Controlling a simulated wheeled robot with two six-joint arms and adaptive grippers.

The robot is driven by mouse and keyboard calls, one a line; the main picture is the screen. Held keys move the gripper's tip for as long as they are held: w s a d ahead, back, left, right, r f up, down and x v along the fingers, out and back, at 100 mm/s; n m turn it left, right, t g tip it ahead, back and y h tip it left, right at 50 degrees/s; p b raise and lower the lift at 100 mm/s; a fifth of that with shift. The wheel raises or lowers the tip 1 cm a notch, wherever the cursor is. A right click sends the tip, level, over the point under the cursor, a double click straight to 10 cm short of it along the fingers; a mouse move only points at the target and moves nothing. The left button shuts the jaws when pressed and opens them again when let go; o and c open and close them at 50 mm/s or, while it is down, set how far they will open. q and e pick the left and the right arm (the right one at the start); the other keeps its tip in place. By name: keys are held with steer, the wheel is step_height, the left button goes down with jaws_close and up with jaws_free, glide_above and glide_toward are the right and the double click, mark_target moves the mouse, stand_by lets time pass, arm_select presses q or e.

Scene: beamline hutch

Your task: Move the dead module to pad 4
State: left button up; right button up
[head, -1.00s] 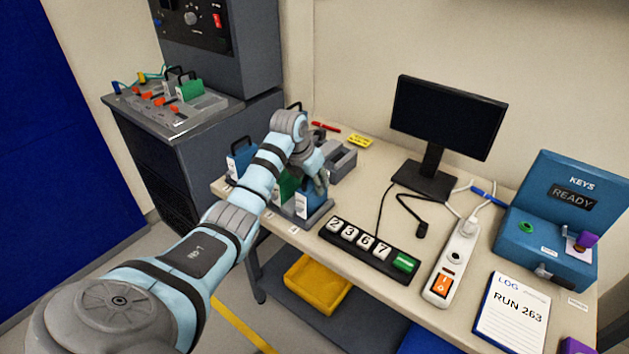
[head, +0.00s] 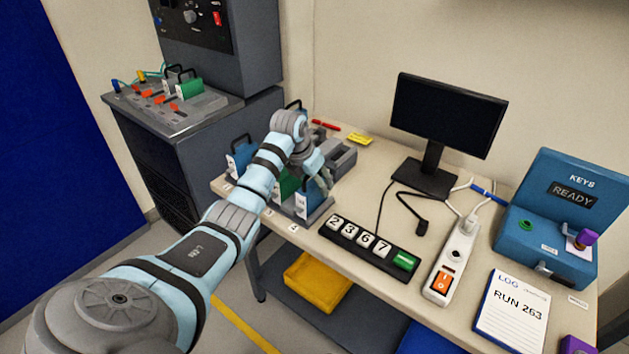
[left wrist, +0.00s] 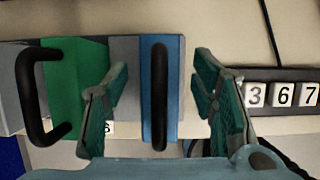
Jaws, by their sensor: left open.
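My left gripper (head: 318,172) is open above the front blue-and-grey module (head: 308,204) on the bench. In the left wrist view, my gripper (left wrist: 160,100) has one finger on each side of this blue module's black handle (left wrist: 159,75), apart from it. A green module (head: 284,187) with a black handle stands beside it and shows to the left in the left wrist view (left wrist: 78,75). Another blue module (head: 240,160) stands at the bench's left end, partly behind my arm. Small number tags (head: 293,228) line the front edge. I cannot tell which module is dead.
A number strip (head: 368,248), a power strip (head: 451,262), a monitor (head: 446,125), a log clipboard (head: 512,312) and a blue key box (head: 548,225) occupy the right side. A grey open holder (head: 340,160) stands behind my gripper. A yellow bin (head: 318,280) sits below.

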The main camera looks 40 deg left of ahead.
arm_select(q)
steer(key=shift+s+r, duration=0.1)
steer(key=shift+r, duration=0.15)
steer(key=v, duration=1.1)
steer(key=shift+s+d+r, duration=0.1)
steer(key=shift+r, duration=0.15)
